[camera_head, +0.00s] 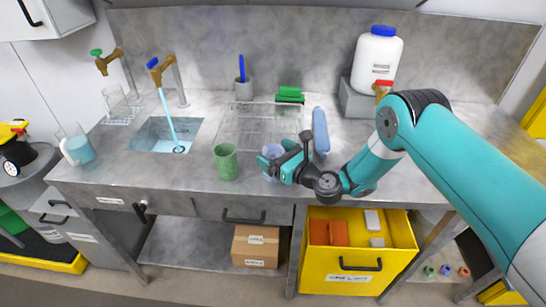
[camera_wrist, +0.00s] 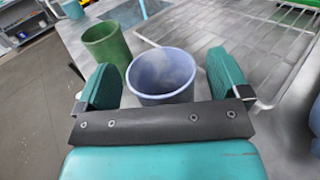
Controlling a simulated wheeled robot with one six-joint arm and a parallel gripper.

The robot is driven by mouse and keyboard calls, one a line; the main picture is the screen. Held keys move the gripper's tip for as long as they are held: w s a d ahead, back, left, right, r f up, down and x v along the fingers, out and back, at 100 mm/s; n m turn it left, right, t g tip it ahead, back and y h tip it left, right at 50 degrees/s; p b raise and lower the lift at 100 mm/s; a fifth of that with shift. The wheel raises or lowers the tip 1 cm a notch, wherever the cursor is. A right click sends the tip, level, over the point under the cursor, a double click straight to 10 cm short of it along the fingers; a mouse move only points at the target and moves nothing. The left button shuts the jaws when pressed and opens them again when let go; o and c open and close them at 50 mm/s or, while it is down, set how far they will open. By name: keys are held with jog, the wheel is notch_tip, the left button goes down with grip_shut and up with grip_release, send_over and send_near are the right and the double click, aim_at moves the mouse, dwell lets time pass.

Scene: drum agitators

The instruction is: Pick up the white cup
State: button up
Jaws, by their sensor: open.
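A pale blue-lavender cup (camera_wrist: 162,78) stands upright and empty on the counter; no plainly white cup shows there. My gripper (camera_wrist: 164,74) is open, with one teal finger on each side of this cup in the wrist view. I cannot tell whether either finger touches it. In the head view my gripper (camera_head: 287,165) partly hides the cup (camera_head: 272,152) near the counter's front edge. A green cup (camera_head: 226,162) stands just left of it, and it also shows in the wrist view (camera_wrist: 107,46) beyond the left finger.
A wire drying rack (camera_head: 257,125) lies behind the cups, and a blue bottle-like object (camera_head: 320,132) lies right of the gripper. A yellow drawer (camera_head: 345,272) stands open below.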

jog(key=shift+w+a, duration=0.45)
jog(key=c, duration=1.2)
